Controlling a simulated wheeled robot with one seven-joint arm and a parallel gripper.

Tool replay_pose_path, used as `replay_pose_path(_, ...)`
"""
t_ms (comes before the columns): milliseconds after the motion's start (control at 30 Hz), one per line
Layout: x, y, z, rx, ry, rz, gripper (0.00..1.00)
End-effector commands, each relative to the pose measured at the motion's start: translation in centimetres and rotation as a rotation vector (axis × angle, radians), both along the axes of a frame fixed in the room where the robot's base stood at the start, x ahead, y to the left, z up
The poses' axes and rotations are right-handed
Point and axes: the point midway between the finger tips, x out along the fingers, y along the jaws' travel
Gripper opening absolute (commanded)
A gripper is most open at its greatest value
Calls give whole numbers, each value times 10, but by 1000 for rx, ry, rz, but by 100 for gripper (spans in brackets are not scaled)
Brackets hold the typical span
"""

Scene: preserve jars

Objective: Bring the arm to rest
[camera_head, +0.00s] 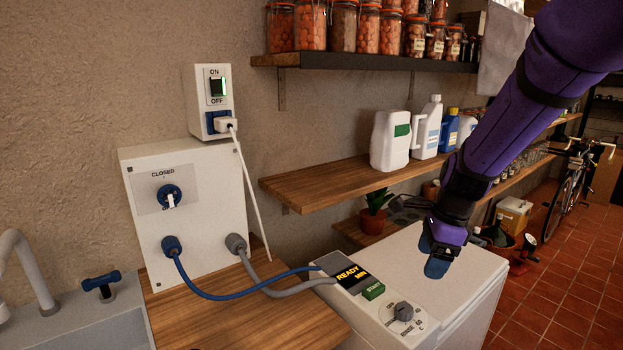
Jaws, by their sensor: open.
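My gripper (435,258) hangs at the end of my purple arm, which reaches in from the upper right. Its blue-padded fingers point down above the top of a white machine (462,262). The gripper is open, and I see nothing held between the fingers. Whether the fingertips touch the machine's top cannot be told from this view. The machine's panel has a display (350,275) reading "READY", a green button (373,290) and a grey dial (403,312).
A wooden shelf (325,183) with bottles stands behind the machine, and jars line an upper shelf (370,63). A white valve box (210,235) with blue and grey hoses stands on the counter at left. A switch box (198,100) is above. Open tiled floor (570,290) lies at right.

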Motion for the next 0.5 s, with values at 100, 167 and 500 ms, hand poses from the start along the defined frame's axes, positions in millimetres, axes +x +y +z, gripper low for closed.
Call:
replay_pose_path(100,-19,-7,29,31,-63,172,75)
replay_pose_path(167,-29,-11,42,37,-98,263,75)
replay_pose_path(500,-94,-31,108,-26,-316,780,75)
